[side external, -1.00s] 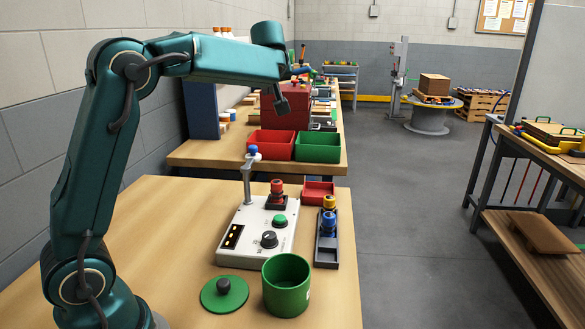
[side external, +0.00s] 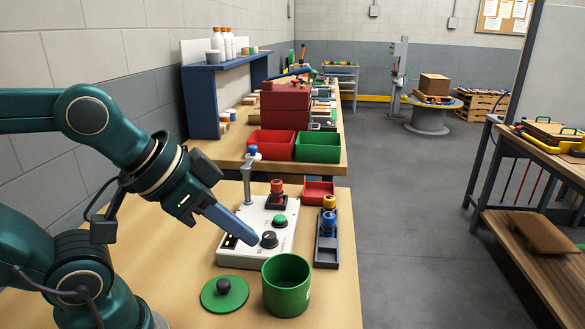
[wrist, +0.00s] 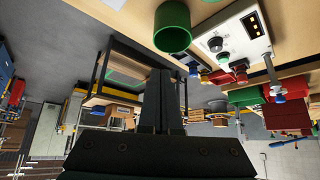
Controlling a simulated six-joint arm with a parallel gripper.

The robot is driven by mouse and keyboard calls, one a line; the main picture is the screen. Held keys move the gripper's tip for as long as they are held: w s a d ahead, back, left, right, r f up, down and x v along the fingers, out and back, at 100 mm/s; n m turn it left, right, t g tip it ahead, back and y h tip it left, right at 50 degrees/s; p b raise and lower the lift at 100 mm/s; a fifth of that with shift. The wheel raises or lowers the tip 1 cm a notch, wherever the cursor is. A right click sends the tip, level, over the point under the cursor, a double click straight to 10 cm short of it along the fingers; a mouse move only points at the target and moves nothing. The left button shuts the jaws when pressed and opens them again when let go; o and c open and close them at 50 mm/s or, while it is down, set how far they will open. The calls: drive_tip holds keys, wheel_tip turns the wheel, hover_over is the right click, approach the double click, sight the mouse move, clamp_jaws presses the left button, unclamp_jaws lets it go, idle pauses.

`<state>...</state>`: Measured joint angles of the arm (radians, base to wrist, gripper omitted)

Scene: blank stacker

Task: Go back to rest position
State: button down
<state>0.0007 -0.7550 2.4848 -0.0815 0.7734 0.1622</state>
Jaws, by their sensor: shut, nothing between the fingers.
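My gripper (side external: 252,238) is shut and empty. In the side view its fingers point down and right, overlapping the white control box (side external: 258,218) in the picture; I cannot tell the gap between them. In the wrist view the closed fingers (wrist: 161,75) stand at the middle, and the scene appears upside down. The box carries a green button (side external: 280,221), a black knob (side external: 269,239) and a red-topped piece (side external: 277,190). A post with a blue top (side external: 252,152) stands at its back left.
A green cup (side external: 286,290) and a green lid (side external: 224,294) stand in front of the box. A black holder (side external: 327,252) with blue and yellow pieces is at its right. A small red tray (side external: 318,191) lies behind. Red (side external: 271,144) and green (side external: 317,147) bins stand farther back.

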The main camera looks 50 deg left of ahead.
drive_tip(key=s+f+g, duration=0.1)
drive_tip(key=s+a+f+n, duration=0.1)
drive_tip(key=shift+s+a+f+g+y, duration=0.15)
drive_tip(key=shift+s+f+g+y, duration=0.15)
drive_tip(key=shift+s+g, duration=0.1)
